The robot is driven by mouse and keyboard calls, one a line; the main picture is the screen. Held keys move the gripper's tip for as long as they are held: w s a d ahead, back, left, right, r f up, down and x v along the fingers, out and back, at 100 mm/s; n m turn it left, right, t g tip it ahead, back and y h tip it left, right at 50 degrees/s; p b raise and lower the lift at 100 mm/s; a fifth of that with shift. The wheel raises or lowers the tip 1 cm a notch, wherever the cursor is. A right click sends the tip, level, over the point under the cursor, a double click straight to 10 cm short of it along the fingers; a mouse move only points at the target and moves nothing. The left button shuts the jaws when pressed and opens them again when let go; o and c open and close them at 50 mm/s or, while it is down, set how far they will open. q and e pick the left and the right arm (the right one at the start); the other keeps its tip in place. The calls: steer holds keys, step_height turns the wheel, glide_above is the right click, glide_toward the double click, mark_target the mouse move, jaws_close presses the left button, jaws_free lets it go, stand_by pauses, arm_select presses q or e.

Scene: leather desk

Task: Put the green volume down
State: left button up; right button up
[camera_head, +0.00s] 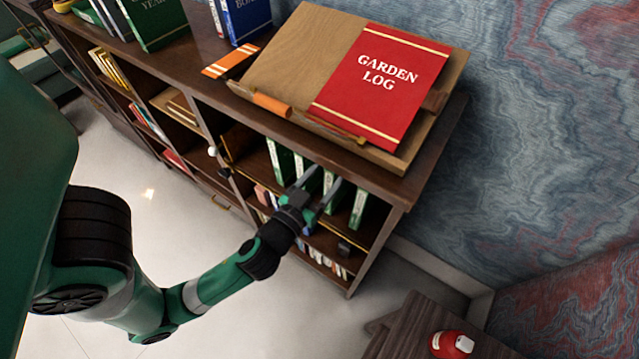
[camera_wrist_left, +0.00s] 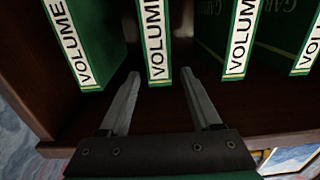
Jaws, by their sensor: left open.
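Several green volumes with white spine labels reading "VOLUME" stand upright in the bookcase's upper compartment; one green volume (camera_head: 281,160) is at the left of the row, another (camera_head: 358,208) at the right. My left gripper (camera_head: 321,180) reaches into this compartment and is open. In the left wrist view the fingertips (camera_wrist_left: 160,75) are apart, near the lower end of one green volume (camera_wrist_left: 156,35), one on each side of its spine. I cannot tell whether they touch it. Gaps separate it from the green volume on the left (camera_wrist_left: 85,45) and the one on the right (camera_wrist_left: 238,40).
The dark wooden bookcase (camera_head: 400,190) carries a sloped wooden stand (camera_head: 290,55) with the red "Garden Log" book (camera_head: 380,85). An orange-striped item (camera_head: 230,62) lies beside it. A low table (camera_head: 420,320) with a red object (camera_head: 450,344) is at the lower right.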

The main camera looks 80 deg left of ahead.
arm_select(q)
steer(key=v, duration=0.3)
steer(key=shift+d+f, duration=0.1)
steer(key=shift+s+d+b, duration=0.2)
steer(key=shift+s+b, duration=0.1)
steer(key=shift+s, duration=0.05)
